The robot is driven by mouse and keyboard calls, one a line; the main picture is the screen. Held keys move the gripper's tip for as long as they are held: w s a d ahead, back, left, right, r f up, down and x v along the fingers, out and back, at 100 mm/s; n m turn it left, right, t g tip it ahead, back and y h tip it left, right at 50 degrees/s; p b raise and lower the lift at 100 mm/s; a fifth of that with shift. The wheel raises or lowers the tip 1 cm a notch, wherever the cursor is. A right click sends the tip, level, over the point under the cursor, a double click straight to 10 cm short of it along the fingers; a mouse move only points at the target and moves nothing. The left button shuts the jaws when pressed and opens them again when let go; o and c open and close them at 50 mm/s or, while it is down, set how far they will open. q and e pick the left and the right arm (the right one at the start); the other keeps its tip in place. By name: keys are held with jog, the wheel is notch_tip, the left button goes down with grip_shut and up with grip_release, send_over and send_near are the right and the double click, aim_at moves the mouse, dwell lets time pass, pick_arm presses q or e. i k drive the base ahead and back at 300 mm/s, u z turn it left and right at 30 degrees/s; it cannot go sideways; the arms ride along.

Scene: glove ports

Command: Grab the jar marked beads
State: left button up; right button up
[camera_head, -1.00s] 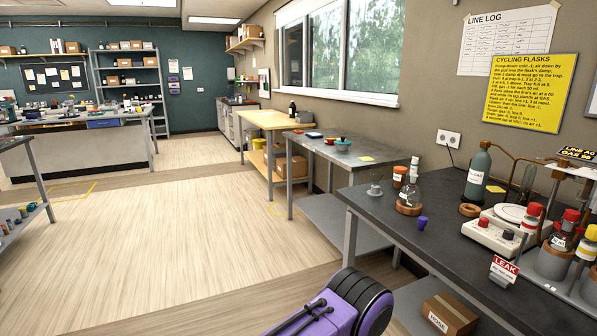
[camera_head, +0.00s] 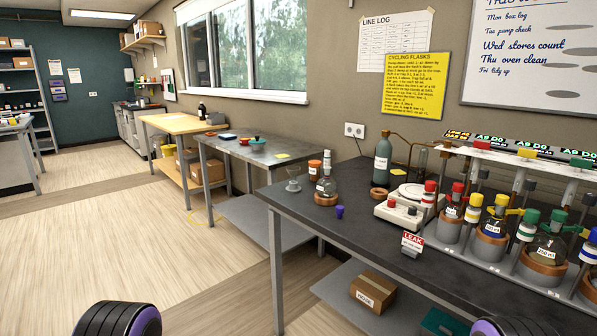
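I cannot make out any jar marked beads. A small jar with an orange lid (camera_head: 314,170) stands on the dark bench behind a round flask; any label on it is too small to read. Neither gripper shows. Only rounded purple and black parts of my own arms show along the bottom edge.
The dark bench (camera_head: 345,222) holds a flask on a cork ring (camera_head: 326,186), a purple stopper (camera_head: 339,212), a green-grey bottle (camera_head: 383,160), a white hotplate (camera_head: 398,213), a red LEAK sign (camera_head: 412,243) and a rack of capped flasks. The floor at left (camera_head: 120,240) is clear.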

aim_at(315, 173)
jog(key=u, duration=1.5)
jog(key=i, duration=3.65)
jog(key=z, duration=3.3)
